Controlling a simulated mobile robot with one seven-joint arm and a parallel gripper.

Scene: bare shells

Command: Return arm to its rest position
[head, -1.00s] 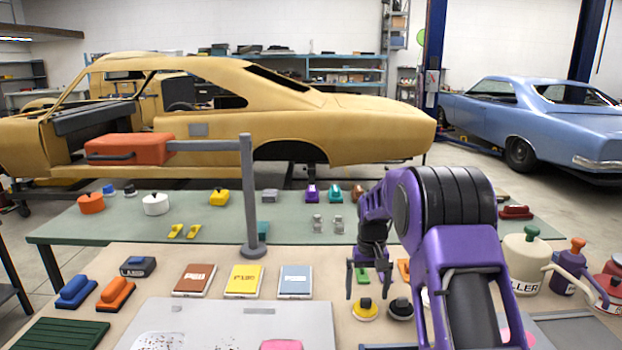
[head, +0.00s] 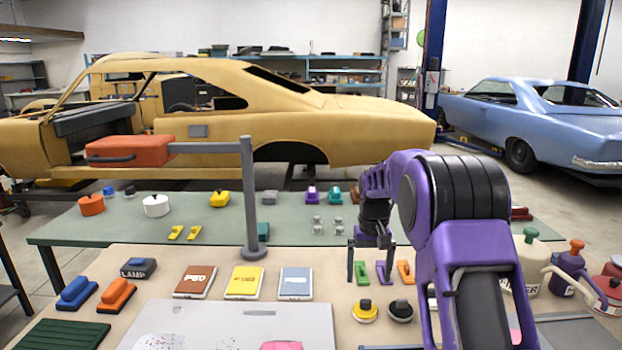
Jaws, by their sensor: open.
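My gripper (head: 370,264) hangs from my purple arm right of centre in the head view. Its dark fingers are apart with nothing between them. It points down above the back part of the beige table (head: 150,262). Behind and below the fingers lie a green tool (head: 362,272), a purple tool (head: 384,273) and an orange tool (head: 405,272). My upper arm hides part of the table on the right.
A yellow-and-black round pad (head: 364,311) and a dark round pad (head: 400,310) lie in front. Three sandpaper packs, the brown one (head: 195,281) among them, lie left. A grey post (head: 249,200) holds an orange box (head: 130,150). Bottles (head: 532,262) stand right.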

